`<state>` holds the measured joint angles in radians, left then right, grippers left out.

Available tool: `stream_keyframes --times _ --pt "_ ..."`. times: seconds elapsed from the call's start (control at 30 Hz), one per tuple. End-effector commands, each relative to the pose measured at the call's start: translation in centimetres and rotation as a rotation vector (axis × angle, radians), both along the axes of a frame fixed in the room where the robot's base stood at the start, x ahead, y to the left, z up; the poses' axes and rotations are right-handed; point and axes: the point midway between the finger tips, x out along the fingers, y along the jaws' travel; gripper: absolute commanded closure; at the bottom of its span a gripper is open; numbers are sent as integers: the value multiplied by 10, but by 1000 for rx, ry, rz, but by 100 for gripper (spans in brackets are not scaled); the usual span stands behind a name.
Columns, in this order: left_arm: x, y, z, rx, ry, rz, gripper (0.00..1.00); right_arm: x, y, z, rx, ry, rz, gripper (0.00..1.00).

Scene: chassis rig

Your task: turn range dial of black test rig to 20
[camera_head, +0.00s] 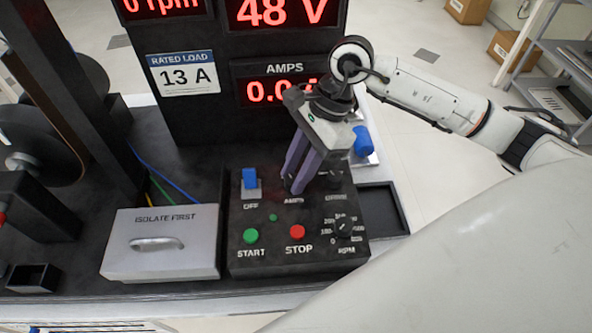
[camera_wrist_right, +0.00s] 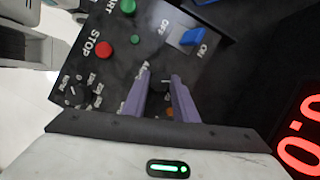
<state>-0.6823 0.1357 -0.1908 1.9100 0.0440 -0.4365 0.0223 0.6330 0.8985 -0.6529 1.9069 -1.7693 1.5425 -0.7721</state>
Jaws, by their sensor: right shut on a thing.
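The black test rig's control box (camera_head: 240,262) stands at the centre of the head view. My right gripper (camera_head: 291,188) points down at its upper middle, fingers closed around a small dark knob above the AMPS label. The fingers mostly hide that knob, so I cannot read its scale or pointer. The right wrist view also shows the gripper (camera_wrist_right: 160,92) and dark space between its purple fingers. The RPM dial (camera_head: 344,228) with printed numbers is at the lower right of the box, clear of the gripper. My left gripper is not in view.
A blue switch (camera_head: 250,179), green START button (camera_head: 251,235) and red STOP button (camera_head: 297,232) surround the gripper. A grey ISOLATE FIRST cover (camera_head: 160,262) lies left. The display tower (camera_head: 190,110) stands behind, showing 48 V. A black tray (camera_head: 391,222) is at the right.

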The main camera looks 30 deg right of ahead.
Motion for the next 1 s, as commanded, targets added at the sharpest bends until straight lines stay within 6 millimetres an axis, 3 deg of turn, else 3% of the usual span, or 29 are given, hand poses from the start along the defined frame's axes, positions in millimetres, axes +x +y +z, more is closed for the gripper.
stream_keyframes --times 0.27,1.0 --pt "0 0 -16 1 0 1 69 -1 0 -3 -1 -3 -138 96" --pt "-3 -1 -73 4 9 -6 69 -5 3 -2 2 -5 -796 96"
